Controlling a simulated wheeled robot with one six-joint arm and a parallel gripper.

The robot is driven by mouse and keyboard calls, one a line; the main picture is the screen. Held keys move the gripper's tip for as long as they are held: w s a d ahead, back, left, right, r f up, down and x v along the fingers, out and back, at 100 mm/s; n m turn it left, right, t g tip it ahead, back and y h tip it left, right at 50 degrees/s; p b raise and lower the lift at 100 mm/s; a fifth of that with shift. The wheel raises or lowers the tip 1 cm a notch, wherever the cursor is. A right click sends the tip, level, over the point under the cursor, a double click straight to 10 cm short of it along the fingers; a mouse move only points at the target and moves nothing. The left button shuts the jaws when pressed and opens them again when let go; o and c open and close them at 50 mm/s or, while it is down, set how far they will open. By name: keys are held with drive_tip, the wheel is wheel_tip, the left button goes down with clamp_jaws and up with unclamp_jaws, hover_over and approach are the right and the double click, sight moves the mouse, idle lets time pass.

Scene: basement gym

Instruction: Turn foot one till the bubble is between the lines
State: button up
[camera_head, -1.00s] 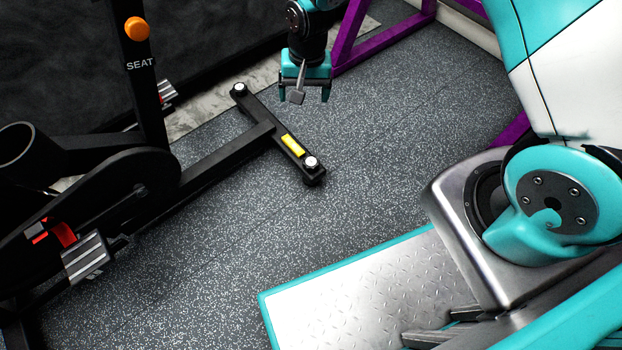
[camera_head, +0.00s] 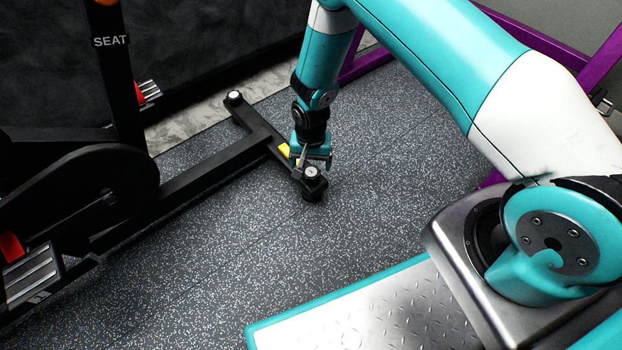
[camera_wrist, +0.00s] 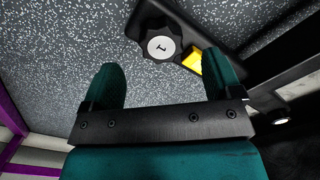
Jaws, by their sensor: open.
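Foot one (camera_head: 311,173) is a black lobed knob with a pale round cap at the near end of the bike's black cross bar (camera_head: 257,122). In the wrist view the cap of foot one (camera_wrist: 161,47) shows a "1". The yellow level (camera_head: 284,149) sits on the bar beside it and is partly hidden by my gripper. The level also shows in the wrist view (camera_wrist: 193,61); its bubble and lines cannot be made out. My gripper (camera_head: 313,163) is open and empty, close to foot one, which lies ahead of and between the fingertips in the wrist view (camera_wrist: 160,62).
A second foot (camera_head: 234,97) is at the bar's far end. The bike's frame and pedals (camera_head: 30,272) stand at left. A purple frame (camera_head: 365,62) stands behind my arm. The speckled floor (camera_head: 220,260) in front is clear.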

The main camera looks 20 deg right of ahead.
sight(311, 174)
wheel_tip(311, 174, down, 6)
drive_tip(key=shift+r+b, duration=0.2)
drive_tip(key=shift+b, duration=0.95)
drive_tip(key=c, duration=0.9)
